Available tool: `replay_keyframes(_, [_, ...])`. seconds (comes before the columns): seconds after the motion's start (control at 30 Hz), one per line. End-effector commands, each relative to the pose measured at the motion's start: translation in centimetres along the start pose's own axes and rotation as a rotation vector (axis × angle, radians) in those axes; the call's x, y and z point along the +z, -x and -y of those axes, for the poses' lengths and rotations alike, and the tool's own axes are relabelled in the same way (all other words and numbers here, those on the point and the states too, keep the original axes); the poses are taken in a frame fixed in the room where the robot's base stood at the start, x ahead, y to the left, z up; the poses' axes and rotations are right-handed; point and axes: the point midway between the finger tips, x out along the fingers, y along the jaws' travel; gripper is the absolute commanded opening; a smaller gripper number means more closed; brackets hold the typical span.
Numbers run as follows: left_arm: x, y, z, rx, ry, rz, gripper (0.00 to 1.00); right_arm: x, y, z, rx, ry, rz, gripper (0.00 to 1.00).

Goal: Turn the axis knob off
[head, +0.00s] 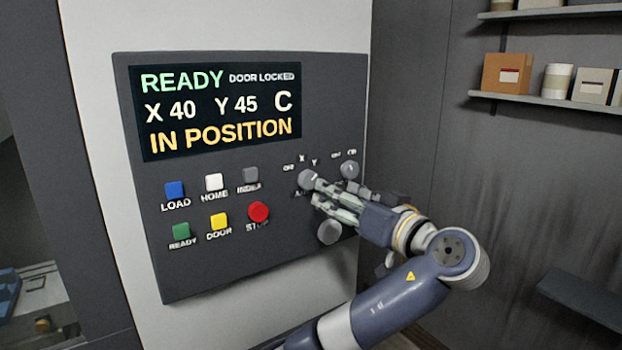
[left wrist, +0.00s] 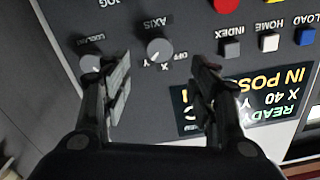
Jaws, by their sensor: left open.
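The axis knob (head: 308,179) is a grey round dial on the dark control panel (head: 210,284), with OFF, X and Y labels around it. In the left wrist view the axis knob (left wrist: 159,50) appears upside down, and its light mark seems to point toward Y. My left gripper (head: 318,194) is at the panel, close to the knob. In the left wrist view my left gripper (left wrist: 166,70) is open, its fingers on either side of the knob with gaps. Contact cannot be told. My right gripper is not in view.
The coolant knob (head: 350,169) is right of the axis knob, and close to one finger in the wrist view. A round grey jog dial (head: 330,232) is below. The red stop button (head: 258,211) and several coloured buttons are left. The screen (head: 220,108) reads IN POSITION.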

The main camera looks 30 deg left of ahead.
Motion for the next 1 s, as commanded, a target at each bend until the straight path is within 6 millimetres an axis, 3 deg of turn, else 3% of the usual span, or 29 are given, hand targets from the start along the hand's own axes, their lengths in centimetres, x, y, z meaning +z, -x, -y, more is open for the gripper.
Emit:
replay_keyframes(0.6, [-0.3,-8.7,0.1,-0.001,-0.006,-0.002,0.54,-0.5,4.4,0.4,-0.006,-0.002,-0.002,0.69])
replay_keyframes(1.0, [0.1,-10.1,-0.1,0.003,-0.004,0.003,0.54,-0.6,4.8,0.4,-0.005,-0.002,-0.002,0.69])
